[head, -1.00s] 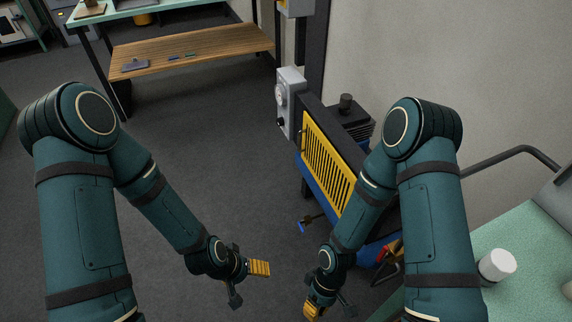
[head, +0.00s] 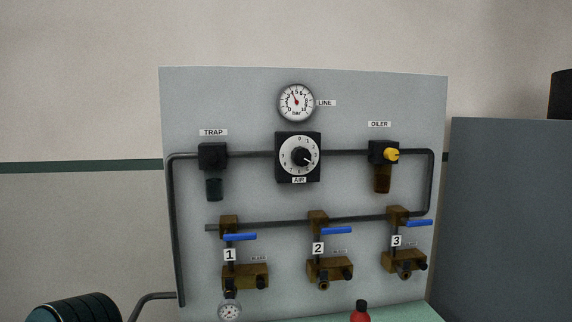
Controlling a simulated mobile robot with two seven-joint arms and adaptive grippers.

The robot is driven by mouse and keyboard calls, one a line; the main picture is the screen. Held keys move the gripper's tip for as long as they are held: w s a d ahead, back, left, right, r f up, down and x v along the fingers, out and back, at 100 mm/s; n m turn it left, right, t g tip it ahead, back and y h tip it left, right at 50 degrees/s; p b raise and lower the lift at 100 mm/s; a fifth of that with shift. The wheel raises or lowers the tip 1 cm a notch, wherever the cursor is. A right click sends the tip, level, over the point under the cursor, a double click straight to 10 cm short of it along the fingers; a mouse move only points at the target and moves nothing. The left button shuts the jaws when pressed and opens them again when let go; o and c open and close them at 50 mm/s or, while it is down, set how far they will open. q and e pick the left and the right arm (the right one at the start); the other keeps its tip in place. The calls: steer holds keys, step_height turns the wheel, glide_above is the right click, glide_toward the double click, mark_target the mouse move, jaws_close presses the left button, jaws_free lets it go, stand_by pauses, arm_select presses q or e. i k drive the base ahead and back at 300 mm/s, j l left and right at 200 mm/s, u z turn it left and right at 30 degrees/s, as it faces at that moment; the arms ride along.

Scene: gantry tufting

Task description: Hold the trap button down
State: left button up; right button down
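The trap (head: 213,156) is a black square block under the TRAP label at the upper left of the grey panel (head: 350,100). A dark bowl (head: 214,189) hangs below it. I cannot make out a separate button on the trap at this size. Neither of my grippers shows in the head view, so nothing is seen touching the trap.
The panel also carries a LINE gauge (head: 296,103), a round AIR dial (head: 298,157) and an OILER with a yellow knob (head: 391,154). Below are three numbered brass valves with blue levers (head: 239,237). A red bottle (head: 360,312) stands at the bottom edge. A grey cabinet (head: 510,220) is at right.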

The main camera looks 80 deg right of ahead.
mark_target(211, 158)
steer(key=k+l+z, duration=0.1)
steer(key=k+z, duration=0.15)
steer(key=k, duration=0.35)
steer(key=l+z, duration=0.15)
steer(key=z, duration=1.85)
